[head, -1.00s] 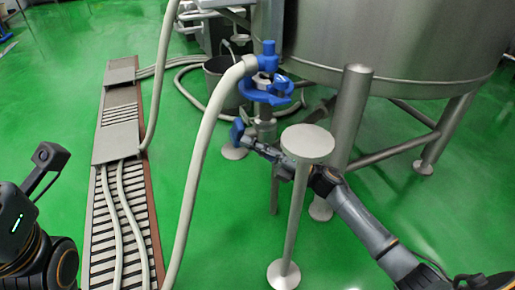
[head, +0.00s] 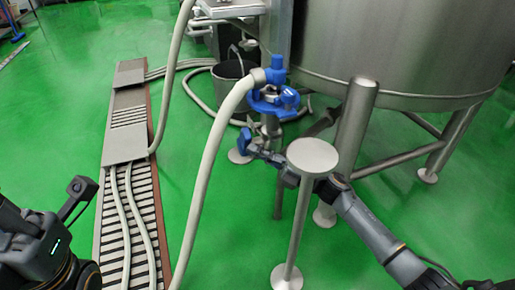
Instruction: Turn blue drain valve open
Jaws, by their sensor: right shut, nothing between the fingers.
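A blue valve fitting (head: 273,99) with a ring-like blue part sits under the steel tank's edge, with a pale hose joined to its top. Lower and to its left, a smaller blue paddle-like piece (head: 245,139) shows, which looks like a handle. My right gripper (head: 257,151) is shut at the lower right of this blue piece, very near it; I cannot tell whether they touch. Nothing shows between its fingers. The round stool-like top partly hides my right wrist. Of my left arm, only dark links show at the lower left; its fingertips are out of view.
A steel post with a round top (head: 312,157) stands right in front of my right wrist. The steel tank (head: 400,45) stands on legs at the upper right. A grated floor drain (head: 130,200) with hoses runs along the left. A bucket (head: 232,85) stands behind the hose. Green floor is open elsewhere.

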